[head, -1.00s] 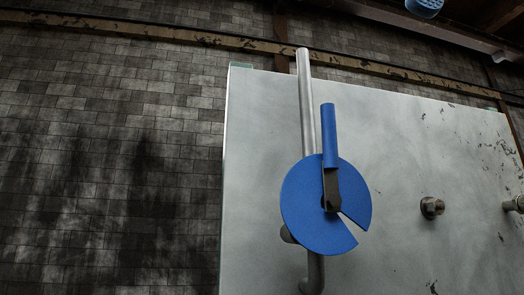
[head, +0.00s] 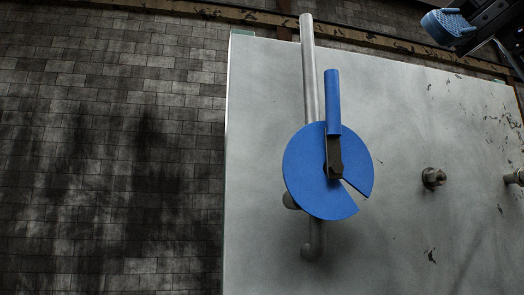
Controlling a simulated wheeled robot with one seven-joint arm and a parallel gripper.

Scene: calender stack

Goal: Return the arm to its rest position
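My gripper (head: 450,26) shows only in part at the top right corner of the head view, as a blue ribbed fingertip with dark parts of my arm behind it. The rest of it is cut off by the frame edge, so I cannot tell whether it is open or shut. It appears apart from the grey panel (head: 400,110) and well to the right of the blue handle (head: 332,100). The handle stands upright over a blue notched disc (head: 308,175) on the panel.
A vertical metal bar (head: 308,70) runs behind the disc. Bolt-like fittings (head: 433,178) stick out of the panel on the right. A dark brick wall (head: 110,150) lies behind, with a rusty beam (head: 215,12) along the top.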

